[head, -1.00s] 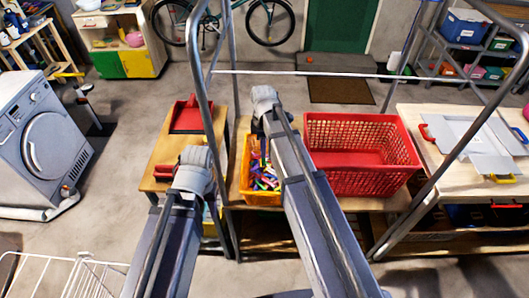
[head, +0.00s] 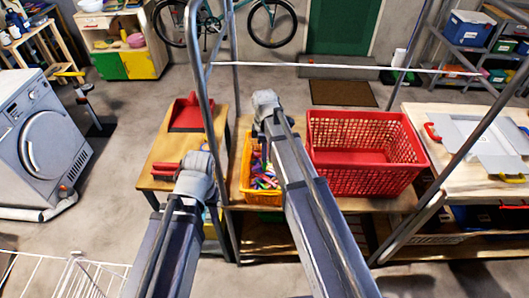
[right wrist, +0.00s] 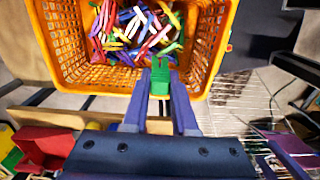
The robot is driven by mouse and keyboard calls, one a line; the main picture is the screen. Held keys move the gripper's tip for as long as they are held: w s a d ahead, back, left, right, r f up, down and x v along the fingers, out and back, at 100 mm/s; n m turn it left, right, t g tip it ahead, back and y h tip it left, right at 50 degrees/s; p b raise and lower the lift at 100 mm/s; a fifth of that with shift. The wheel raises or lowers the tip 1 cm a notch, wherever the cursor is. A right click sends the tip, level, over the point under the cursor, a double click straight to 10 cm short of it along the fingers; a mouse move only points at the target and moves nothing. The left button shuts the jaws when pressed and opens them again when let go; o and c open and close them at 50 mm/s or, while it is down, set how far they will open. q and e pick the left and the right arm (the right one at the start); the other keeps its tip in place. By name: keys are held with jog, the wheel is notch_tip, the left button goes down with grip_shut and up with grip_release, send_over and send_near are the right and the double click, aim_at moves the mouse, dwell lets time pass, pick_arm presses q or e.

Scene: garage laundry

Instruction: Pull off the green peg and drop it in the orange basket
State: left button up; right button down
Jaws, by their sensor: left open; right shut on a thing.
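My right gripper (right wrist: 160,88) is shut on a green peg (right wrist: 160,72), held between its purple fingertips. In the right wrist view the peg overlaps the near rim of the orange basket (right wrist: 62,72). The peg is clear of any line in that view. The basket holds many loose coloured pegs. In the head view the basket (head: 264,199) stands on the bench, partly hidden by my right arm; the right gripper (head: 265,105) shows there too, but its peg does not. My left gripper (head: 196,168) is over the left wooden table, its fingertips hard to make out.
A large red basket (head: 365,180) stands right of the orange one. A red object (head: 187,115) lies on the left table. Metal frame posts and a white line (head: 350,68) cross the space. A washer (head: 42,135) is at left.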

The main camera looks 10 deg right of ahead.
jog(key=shift+f+b, duration=4)
jog(key=shift+f, duration=0.35)
pick_arm(q)
notch_tip(320, 180, down, 9)
jog(key=shift+r, duration=0.15)
pick_arm(e)
jog(key=c, duration=0.6)
grip_release()
pick_arm(q)
jog(key=shift+r, duration=0.1)
pick_arm(e)
jog(key=shift+r, duration=0.15)
notch_tip(320, 180, up, 8)
jog(key=p, duration=0.8)
pick_arm(q)
notch_tip(320, 180, up, 8)
jog(key=shift+f, duration=0.2)
pick_arm(e)
jog(key=shift+f, duration=0.2)
